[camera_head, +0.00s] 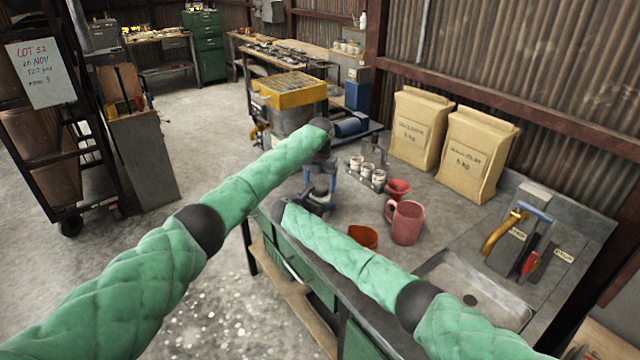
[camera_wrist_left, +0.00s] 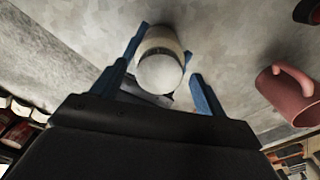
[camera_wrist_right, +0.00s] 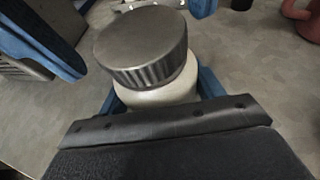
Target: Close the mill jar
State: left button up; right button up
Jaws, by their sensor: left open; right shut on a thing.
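The mill jar (camera_wrist_right: 160,95) is a pale cylinder, with a grey metal lid (camera_wrist_right: 145,45) with a ribbed edge over its mouth. In the right wrist view the lid looks slightly offset; I cannot tell if it is seated tight. My right gripper (camera_wrist_right: 162,98) is shut on the jar's body below the lid. My left gripper (camera_wrist_left: 165,80) is open, with its blue fingers on either side of the lid, which shows as a pale disc in the left wrist view (camera_wrist_left: 160,73).
On the bench (camera_head: 440,225) stand a pink mug (camera_head: 406,223), a red funnel (camera_head: 398,188), an orange-brown bowl (camera_head: 363,237) and a rack of small jars (camera_head: 365,172). Two paper sacks (camera_head: 418,130) stand behind. A sink (camera_head: 470,285) lies to the right, and a yellow-topped machine (camera_head: 288,95) behind the arms.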

pick_arm(q)
jog(key=shift+r, duration=2.15)
